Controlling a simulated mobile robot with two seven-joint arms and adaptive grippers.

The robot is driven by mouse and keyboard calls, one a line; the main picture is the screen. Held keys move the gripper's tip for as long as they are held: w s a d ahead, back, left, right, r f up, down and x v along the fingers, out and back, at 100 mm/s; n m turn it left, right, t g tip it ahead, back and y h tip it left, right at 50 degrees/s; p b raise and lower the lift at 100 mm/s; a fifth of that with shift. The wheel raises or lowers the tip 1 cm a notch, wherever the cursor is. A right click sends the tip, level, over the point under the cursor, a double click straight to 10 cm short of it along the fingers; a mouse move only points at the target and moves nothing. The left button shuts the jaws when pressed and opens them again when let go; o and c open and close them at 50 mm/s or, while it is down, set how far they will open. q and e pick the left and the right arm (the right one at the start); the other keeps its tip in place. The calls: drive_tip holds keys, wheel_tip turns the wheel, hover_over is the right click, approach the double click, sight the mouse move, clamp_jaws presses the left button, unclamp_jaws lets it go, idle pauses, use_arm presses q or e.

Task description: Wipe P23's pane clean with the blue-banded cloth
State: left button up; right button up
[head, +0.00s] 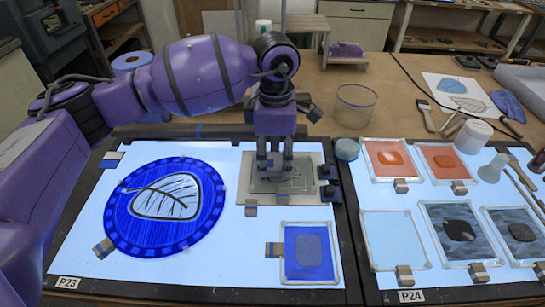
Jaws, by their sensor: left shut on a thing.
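The P23 label (68,282) sits at the front left corner of the left light table. On that table lies a round blue pane (122,217) with a pale leaf outlined in black. My left gripper (276,172) points down over a beige square (310,192) at the table's back right. It is shut on a flat grey-green piece (265,186) lying low over that square; I cannot tell whether this is the cloth. I cannot make out a blue-banded cloth for certain. My right gripper is not in view.
A small blue framed pane (308,270) lies in front of the beige square. The P24 light table (450,285) at right holds several framed panes. A clear glass jar (355,105) stands behind. Bare lit surface lies between the round pane and the beige square.

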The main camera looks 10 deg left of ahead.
sight(294, 172)
use_arm(q)
drive_tip(key=shift+w+d, duration=0.2)
drive_tip(key=shift+d, duration=0.3)
drive_tip(key=shift+w+d, duration=0.15)
drive_tip(key=shift+d, duration=0.35)
drive_tip(key=shift+w+d, duration=0.1)
drive_tip(key=shift+d, duration=1.2)
drive_tip(key=shift+a, duration=1)
drive_tip(key=shift+s+a+f, duration=0.1)
drive_tip(key=shift+s+a, duration=0.25)
drive_tip(key=shift+a, duration=0.25)
drive_tip(key=shift+s+a, duration=0.2)
drive_tip(key=shift+a, duration=0.9)
drive_tip(key=shift+d, duration=2.8)
drive_tip(key=shift+s+a+p, duration=0.25)
drive_tip(key=shift+a+p, duration=0.25)
drive_tip(key=shift+a, duration=0.75)
drive_tip(key=shift+s+a, duration=0.1)
drive_tip(key=shift+a, duration=0.6)
drive_tip(key=shift+s+a+f, duration=0.1)
drive_tip(key=shift+s+a, duration=0.1)
drive_tip(key=shift+a, duration=0.5)
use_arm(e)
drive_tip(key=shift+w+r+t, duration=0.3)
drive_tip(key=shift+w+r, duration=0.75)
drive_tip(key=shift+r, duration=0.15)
